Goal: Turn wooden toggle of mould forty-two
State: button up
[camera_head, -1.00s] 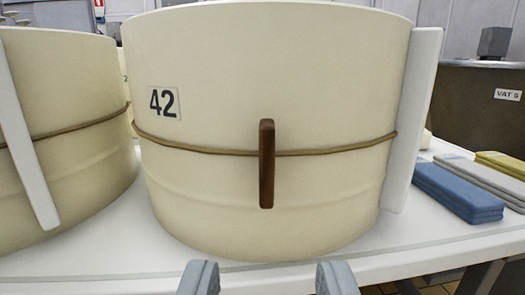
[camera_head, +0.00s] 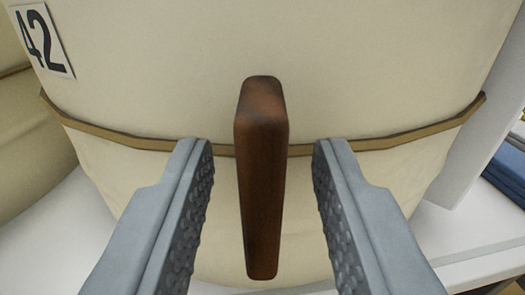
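The wooden toggle (camera_head: 262,190) is a dark brown upright bar on the front of mould forty-two (camera_head: 330,60). The mould is a cream round form with a 42 label (camera_head: 43,40) at the upper left. A brown cord (camera_head: 400,141) runs around the mould behind the toggle. My gripper (camera_head: 262,148) is open, with one grey ridged finger on each side of the toggle. Gaps show between the toggle and both fingers, so neither touches it. The toggle stands vertical.
Another cream mould (camera_head: 30,140) stands at the left edge. A pale upright strip (camera_head: 480,150) and blue slabs (camera_head: 508,168) are at the right. The white table top (camera_head: 465,235) shows below.

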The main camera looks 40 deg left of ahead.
grip_shut()
jog(key=shift+n, duration=0.4)
jog(key=n, duration=0.3)
jog(key=shift+s+a+n, duration=0.15)
jog(key=shift+n, duration=0.25)
jog(key=n, duration=0.4)
jog(key=shift+f, duration=0.15)
jog(key=n, duration=0.9)
jog(key=shift+s+a+f, duration=0.15)
jog(key=shift+f, duration=0.15)
jog(key=shift+n, duration=0.3)
